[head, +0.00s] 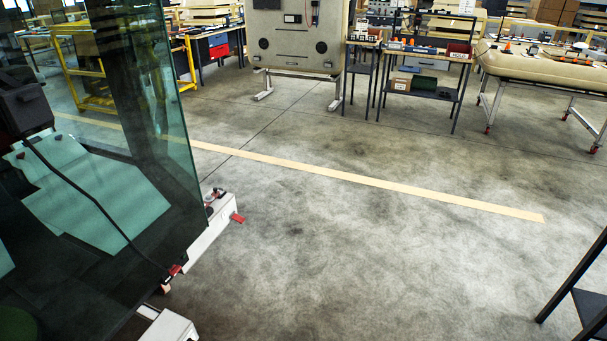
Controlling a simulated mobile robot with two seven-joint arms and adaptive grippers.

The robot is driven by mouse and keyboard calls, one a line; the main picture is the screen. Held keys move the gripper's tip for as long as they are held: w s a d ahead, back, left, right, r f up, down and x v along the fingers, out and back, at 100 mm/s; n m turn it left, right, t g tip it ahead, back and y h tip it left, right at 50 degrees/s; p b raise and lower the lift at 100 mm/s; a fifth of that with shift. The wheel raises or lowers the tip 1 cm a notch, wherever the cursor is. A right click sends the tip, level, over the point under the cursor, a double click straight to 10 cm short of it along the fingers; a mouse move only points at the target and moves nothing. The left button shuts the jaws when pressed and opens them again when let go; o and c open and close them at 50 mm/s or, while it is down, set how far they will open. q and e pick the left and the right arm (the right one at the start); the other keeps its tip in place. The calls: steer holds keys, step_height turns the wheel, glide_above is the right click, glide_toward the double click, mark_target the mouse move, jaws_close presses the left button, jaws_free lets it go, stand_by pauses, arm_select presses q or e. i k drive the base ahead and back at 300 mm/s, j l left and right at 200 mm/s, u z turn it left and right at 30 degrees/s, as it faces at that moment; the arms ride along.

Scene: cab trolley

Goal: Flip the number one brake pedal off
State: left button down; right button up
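The cab trolley (221,222) stands at the left, with a white base under a glass-walled cab (172,170). A red brake pedal (237,218) sticks out to the right from the end of the white base. A smaller red part (175,270) shows lower down near the glass edge; I cannot tell if it is a second pedal. No number is readable, so I cannot tell which pedal is number one, nor whether the pedal is on or off. Neither of my grippers is in view.
Open concrete floor (330,260) lies right of the trolley, crossed by a yellow floor line (370,181). A dark rack (575,280) stands at the right edge. A beige panel (295,38), a dark shelf table (420,92) and a beige-topped trolley (550,68) stand at the back.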

mark_target(237, 218)
steer(key=i+l+u, duration=0.45)
steer(key=l+u, duration=0.2)
steer(key=i+l+u, duration=0.15)
steer(key=l+u, duration=0.15)
steer(key=i+l, duration=0.1)
steer(key=i, duration=0.45)
steer(key=i+l+u, duration=0.1)
steer(key=i, duration=0.4)
steer(key=i+l, duration=0.15)
steer(key=i, duration=0.4)
steer(key=i+l+u, duration=0.15)
steer(key=i, duration=0.4)
steer(key=i+l, duration=0.2)
steer(key=i, duration=0.3)
